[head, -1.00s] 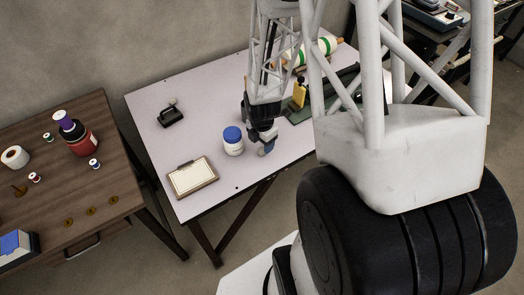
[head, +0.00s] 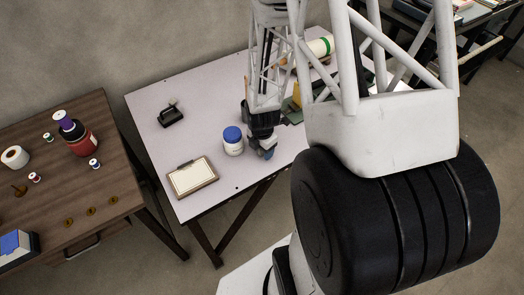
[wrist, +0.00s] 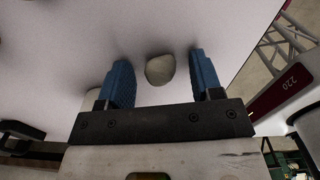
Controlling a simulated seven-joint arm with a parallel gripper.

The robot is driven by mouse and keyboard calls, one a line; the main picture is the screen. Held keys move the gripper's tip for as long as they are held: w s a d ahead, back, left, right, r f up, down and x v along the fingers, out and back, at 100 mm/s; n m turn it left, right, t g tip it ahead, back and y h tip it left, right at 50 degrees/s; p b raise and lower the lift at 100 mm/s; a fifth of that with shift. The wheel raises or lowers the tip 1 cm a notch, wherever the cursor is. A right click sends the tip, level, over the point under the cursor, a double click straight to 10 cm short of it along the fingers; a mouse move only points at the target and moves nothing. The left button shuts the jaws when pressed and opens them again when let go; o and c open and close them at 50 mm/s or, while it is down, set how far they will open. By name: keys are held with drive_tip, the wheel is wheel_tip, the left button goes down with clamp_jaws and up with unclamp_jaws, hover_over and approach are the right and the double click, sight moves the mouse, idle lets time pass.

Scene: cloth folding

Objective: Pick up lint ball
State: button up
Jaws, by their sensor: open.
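The lint ball (wrist: 160,70) is a small, rounded, grey-beige lump. In the wrist view it lies on the pale table top, between the two blue fingers of my gripper (wrist: 161,60). My gripper is open, with a gap between the ball and each finger. In the head view my gripper (head: 268,153) is low over the table's front part, right of the white bottle. I cannot make out the ball in the head view.
A white bottle with a blue lid (head: 233,141) stands close left of my gripper. A clipboard (head: 192,177) lies farther left, and a black object (head: 171,116) sits behind it. The pale table (head: 205,95) is clear at back left. A brown table (head: 50,180) stands left.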

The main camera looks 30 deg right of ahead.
drive_tip(key=shift+c, duration=0.2)
drive_tip(key=c, duration=1)
drive_tip(key=shift+c, duration=0.2)
drive_tip(key=shift+r, duration=0.1)
drive_tip(key=shift+r, duration=1)
drive_tip(key=shift+s+a+r, duration=0.15)
drive_tip(key=shift+s+r, duration=0.25)
drive_tip(key=shift+r, duration=0.35)
drive_tip(key=s+a, duration=0.1)
drive_tip(key=s, duration=0.3)
drive_tip(key=s+a+r, duration=0.1)
drive_tip(key=s+a, duration=0.1)
drive_tip(key=s, duration=0.3)
drive_tip(key=s+a, duration=0.1)
drive_tip(key=s, duration=0.4)
drive_tip(key=shift+s+a+r, duration=0.1)
drive_tip(key=shift+a+r, duration=0.15)
drive_tip(key=shift+a, duration=0.15)
